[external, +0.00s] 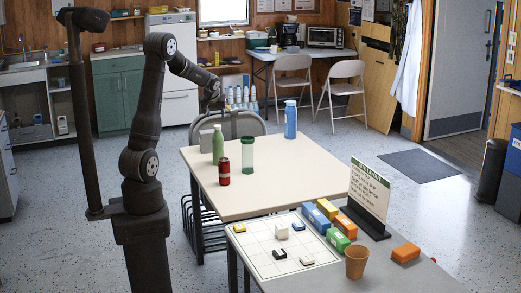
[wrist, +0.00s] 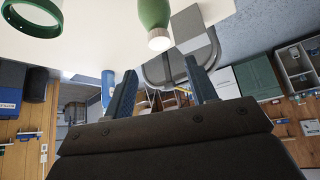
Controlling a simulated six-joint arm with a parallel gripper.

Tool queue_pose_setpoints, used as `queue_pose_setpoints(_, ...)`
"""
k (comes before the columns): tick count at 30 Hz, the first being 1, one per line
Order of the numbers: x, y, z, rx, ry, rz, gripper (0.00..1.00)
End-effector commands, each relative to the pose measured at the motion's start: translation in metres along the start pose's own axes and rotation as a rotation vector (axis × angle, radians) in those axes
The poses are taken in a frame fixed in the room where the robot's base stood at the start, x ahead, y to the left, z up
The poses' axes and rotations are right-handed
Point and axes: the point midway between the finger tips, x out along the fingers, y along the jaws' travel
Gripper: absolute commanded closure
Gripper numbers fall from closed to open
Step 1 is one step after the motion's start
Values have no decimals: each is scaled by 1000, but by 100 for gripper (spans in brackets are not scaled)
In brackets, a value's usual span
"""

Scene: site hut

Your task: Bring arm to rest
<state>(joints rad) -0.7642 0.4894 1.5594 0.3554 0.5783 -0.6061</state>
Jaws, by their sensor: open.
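My gripper (external: 210,105) is raised in the air beyond the far left part of the cream table (external: 300,175), above a chair. In the wrist view my gripper (wrist: 162,88) has its two blue-grey fingers spread apart, with nothing held between them. The arm is bent, with its elbow high and its forearm sloping down to the right. In the external view the fingertips are small and hard to make out.
A sign (external: 369,190), coloured boxes and a brown cup (external: 356,262) are on the nearer grey table.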

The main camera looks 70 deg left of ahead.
Motion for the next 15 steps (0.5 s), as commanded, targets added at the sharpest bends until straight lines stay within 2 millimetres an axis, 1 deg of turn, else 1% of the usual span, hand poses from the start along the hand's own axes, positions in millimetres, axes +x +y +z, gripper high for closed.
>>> queue_pose_setpoints(8, 4, 0, 0, 0, -1, 0, 48)
queue_pose_setpoints(11, 13, 0, 0, 0, -1, 0, 48)
queue_pose_setpoints(15, 34, 0, 1, 1, -3, -1, 48)
